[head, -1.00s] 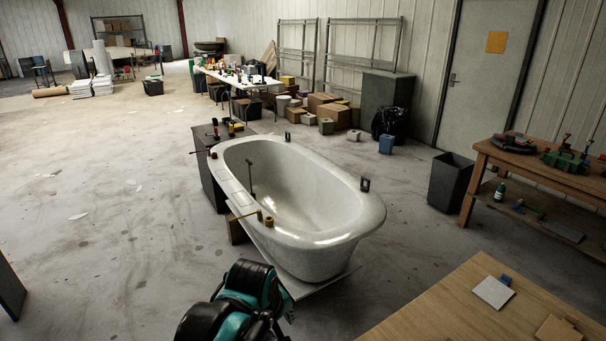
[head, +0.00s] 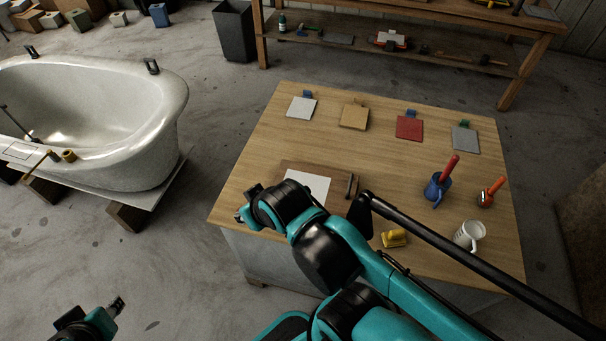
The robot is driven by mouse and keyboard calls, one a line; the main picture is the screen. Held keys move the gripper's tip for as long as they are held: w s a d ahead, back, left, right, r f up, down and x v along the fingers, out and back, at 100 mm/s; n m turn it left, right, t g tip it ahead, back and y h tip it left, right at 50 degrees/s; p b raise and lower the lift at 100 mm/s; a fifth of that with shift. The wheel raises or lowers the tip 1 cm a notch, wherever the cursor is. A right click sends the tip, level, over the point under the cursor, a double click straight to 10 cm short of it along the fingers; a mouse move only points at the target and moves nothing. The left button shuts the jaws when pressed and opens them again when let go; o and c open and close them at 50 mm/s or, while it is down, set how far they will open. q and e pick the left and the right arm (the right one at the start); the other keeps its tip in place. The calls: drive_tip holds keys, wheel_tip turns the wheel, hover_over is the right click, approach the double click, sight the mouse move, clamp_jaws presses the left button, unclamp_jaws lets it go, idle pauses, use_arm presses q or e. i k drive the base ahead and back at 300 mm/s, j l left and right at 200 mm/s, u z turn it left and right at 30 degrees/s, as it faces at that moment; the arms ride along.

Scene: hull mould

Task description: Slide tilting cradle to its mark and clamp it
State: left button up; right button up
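The white tub-shaped mould (head: 140,128) is at the left edge of the head view, with its left end cut off. Under it a flat board (head: 150,195) rests on a wooden block (head: 128,215); I cannot tell which part is the tilting cradle. Two dark clips (head: 151,66) stand on its far rim, and brass-coloured fittings (head: 68,155) sit at its near rim. No floor mark is recognisable. My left gripper (head: 117,304) is low at the left, apart from the mould. My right gripper (head: 242,214) is over the wooden table's near-left corner. Neither gripper's fingers show clearly.
The wooden table (head: 260,150) holds coloured plates, a paper board (head: 308,186), a blue cup (head: 437,188), a white jug (head: 468,235) and a yellow item (head: 394,239). A workbench (head: 410,15) and dark bin (head: 235,30) stand behind. Floor between mould and table is clear.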

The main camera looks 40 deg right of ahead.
sight(336, 191)
drive_tip(key=z, duration=1.5)
